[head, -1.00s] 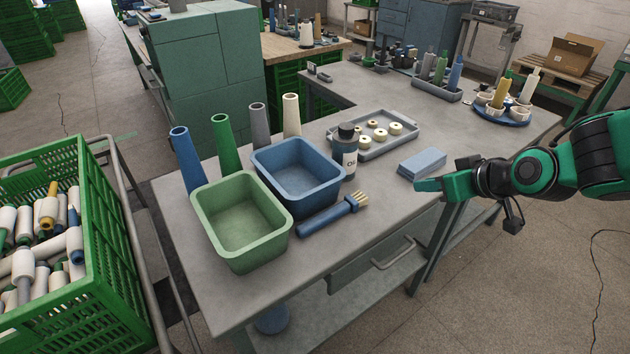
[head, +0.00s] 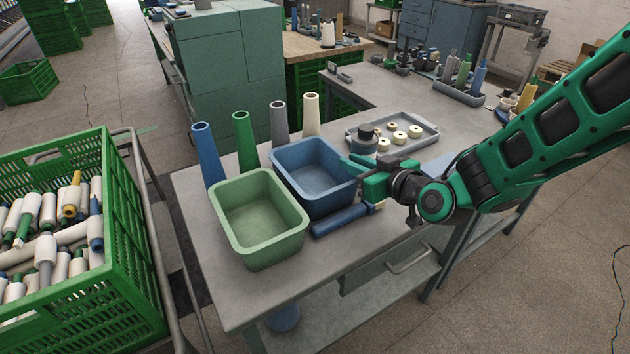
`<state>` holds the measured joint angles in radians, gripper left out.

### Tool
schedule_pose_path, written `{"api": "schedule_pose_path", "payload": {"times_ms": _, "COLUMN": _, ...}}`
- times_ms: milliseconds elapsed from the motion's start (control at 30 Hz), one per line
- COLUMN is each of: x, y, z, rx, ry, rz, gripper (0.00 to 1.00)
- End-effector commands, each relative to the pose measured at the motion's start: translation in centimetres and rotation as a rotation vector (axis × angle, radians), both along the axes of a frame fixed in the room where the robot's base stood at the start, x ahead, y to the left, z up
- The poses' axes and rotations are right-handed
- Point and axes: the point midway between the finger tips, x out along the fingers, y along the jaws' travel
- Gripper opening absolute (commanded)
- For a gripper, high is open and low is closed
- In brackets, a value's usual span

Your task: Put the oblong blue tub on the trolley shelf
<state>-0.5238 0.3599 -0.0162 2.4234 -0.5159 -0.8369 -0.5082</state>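The oblong blue tub (head: 300,182) stands upright on the grey workbench, just behind and right of a green tub. It looks empty. My gripper (head: 354,170) is at the tub's right rim, with its green fingers reaching toward it from the right. I cannot tell whether the fingers touch the rim or how far apart they are. The trolley (head: 150,195) is at the left, beside the bench, with a metal rail. Its shelf is mostly hidden by a large green crate.
The green tub (head: 261,252) is close in front of the blue one. A blue-handled brush (head: 340,220) lies in front, partly under my gripper. Several cones (head: 244,142) stand behind the tubs. A dark bottle (head: 364,140) and a tray (head: 425,135) are behind my gripper. The green crate (head: 130,260) holds several bobbins.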

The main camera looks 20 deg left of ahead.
Motion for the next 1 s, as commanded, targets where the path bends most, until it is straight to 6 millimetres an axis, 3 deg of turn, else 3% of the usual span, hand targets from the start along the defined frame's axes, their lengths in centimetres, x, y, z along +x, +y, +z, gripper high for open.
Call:
{"api": "schedule_pose_path", "payload": {"times_ms": 500, "x": 3.1, "y": 4.3, "z": -1.0, "rx": 0.000, "ry": 0.000, "rz": 0.004, "gripper": 0.16}}
{"api": "schedule_pose_path", "payload": {"times_ms": 800, "x": 3.3, "y": 4.6, "z": -1.1, "rx": 0.000, "ry": 0.001, "rz": 0.003, "gripper": 0.16}}
{"api": "schedule_pose_path", "payload": {"times_ms": 867, "x": 3.3, "y": 4.6, "z": -1.1, "rx": 0.000, "ry": 0.001, "rz": 0.003, "gripper": 0.02}}
{"api": "schedule_pose_path", "payload": {"times_ms": 1000, "x": 3.3, "y": 4.6, "z": -1.1, "rx": 0.000, "ry": 0.001, "rz": 0.003, "gripper": 0.00}}
